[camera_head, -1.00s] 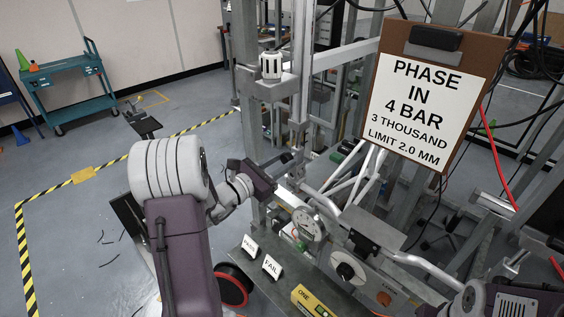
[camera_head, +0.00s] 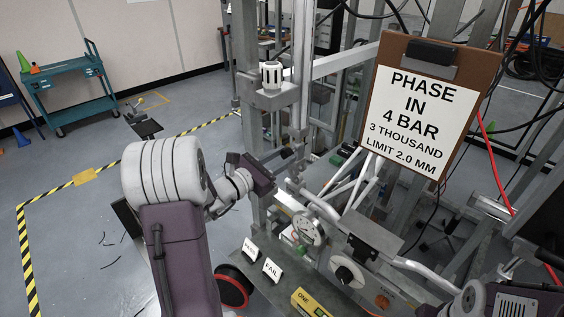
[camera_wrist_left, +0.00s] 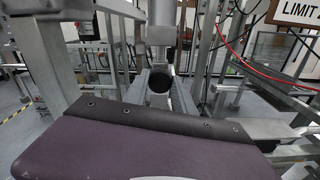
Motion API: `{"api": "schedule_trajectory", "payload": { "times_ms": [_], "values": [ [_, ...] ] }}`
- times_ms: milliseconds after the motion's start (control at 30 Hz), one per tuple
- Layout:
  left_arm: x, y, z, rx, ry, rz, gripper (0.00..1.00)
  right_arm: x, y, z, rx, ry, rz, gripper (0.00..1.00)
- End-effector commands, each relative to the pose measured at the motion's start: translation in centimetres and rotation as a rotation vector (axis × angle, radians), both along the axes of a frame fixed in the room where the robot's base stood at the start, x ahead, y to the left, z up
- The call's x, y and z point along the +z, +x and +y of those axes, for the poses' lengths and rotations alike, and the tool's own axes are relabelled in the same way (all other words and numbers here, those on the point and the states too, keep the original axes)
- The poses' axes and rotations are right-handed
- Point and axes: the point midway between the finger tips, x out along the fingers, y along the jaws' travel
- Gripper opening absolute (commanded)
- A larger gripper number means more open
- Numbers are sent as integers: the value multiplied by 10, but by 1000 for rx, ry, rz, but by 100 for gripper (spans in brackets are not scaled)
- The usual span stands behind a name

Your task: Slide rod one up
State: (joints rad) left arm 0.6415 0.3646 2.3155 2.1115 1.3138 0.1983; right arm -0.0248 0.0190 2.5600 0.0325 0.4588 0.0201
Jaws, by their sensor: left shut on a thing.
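My left gripper (camera_head: 278,164) reaches in from the left to the upright metal test frame, and its jaws are shut on a slim part at the post. That part is small and mostly hidden by the jaws; I take it to be rod one but cannot read a label on it. In the left wrist view, a grey upright cylinder (camera_wrist_left: 160,30) stands above a dark round end (camera_wrist_left: 159,82), just beyond the purple gripper body. My right arm shows at the bottom right edge of the head view, with a dark end (camera_head: 432,311) cut off by the edge; its jaws cannot be made out.
A clipboard (camera_head: 415,125) reading "PHASE IN 4 BAR" hangs on the right. A ribbed white knob (camera_head: 271,75) sits on a bracket above the gripper. A dial gauge (camera_head: 306,229) and PASS and FAIL signs (camera_head: 272,269) stand below.

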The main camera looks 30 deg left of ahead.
Motion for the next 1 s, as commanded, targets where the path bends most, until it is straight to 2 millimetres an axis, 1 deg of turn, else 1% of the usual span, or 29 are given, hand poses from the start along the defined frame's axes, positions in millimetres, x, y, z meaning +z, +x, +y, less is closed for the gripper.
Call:
{"api": "schedule_trajectory", "payload": {
  "times_ms": [33, 100, 200, 467, 500, 533, 567, 867, 933, 1000],
  "values": [
    [19, 1, 1, 1, 3, -14, 0, 10, 0, 0, 0, 0, 0, 0],
    [26, 1, 1, 1, 3, -14, 0, 13, 0, 0, 0, 0, 0, 0],
    [30, 1, 1, 2, 2, -14, 0, 14, 0, 0, 0, 0, 0, 0],
    [31, 1, 1, 3, 1, -19, 0, 13, 0, 0, 0, 0, 0, 0],
    [31, 1, 1, 3, 2, -19, 38, 13, 0, 0, 0, 0, 0, 0],
    [31, 1, 1, 3, 1, -19, 47, 13, 0, 0, 0, 0, 0, 0],
    [30, 1, 1, 2, 1, -18, 52, 13, 0, 0, 0, 0, 0, 0],
    [27, 0, 1, 2, 1, -10, 52, 12, 0, 0, 0, 0, 0, 0],
    [26, -5, 3, 3, 0, -9, 52, 11, 0, 0, 0, 0, 0, 0],
    [26, -15, 7, 6, 2, -11, 52, 9, 0, 0, 0, 0, 0, 0]
  ]
}}
